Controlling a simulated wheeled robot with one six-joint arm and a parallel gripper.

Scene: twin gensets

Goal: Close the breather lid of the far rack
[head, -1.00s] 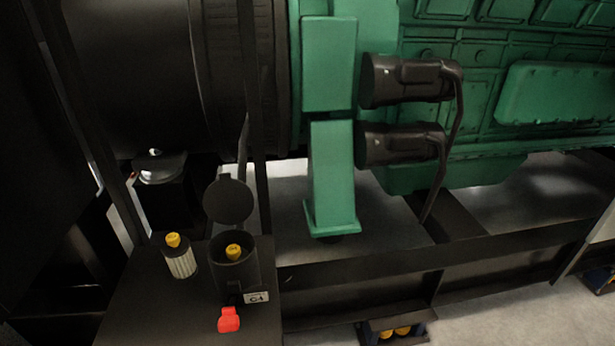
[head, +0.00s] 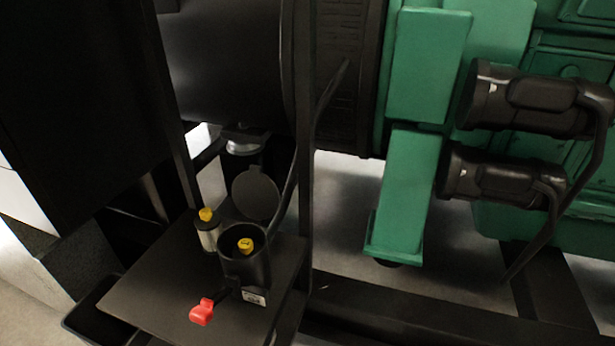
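A dark cylindrical housing (head: 245,272) stands on a dark shelf plate in the head view, with a small white label (head: 254,298) at its foot. Its round dark lid (head: 256,193) stands raised behind the opening, so the housing is open. A yellow-topped piece (head: 245,245) shows inside the housing. I cannot tell whether this is the far rack. My gripper is not in view.
A filter with a yellow top (head: 207,230) stands left of the housing. A red handle (head: 202,312) sits in front. A dark upright post (head: 305,130) rises right of the shelf (head: 150,295). The green engine (head: 430,70) fills the right.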

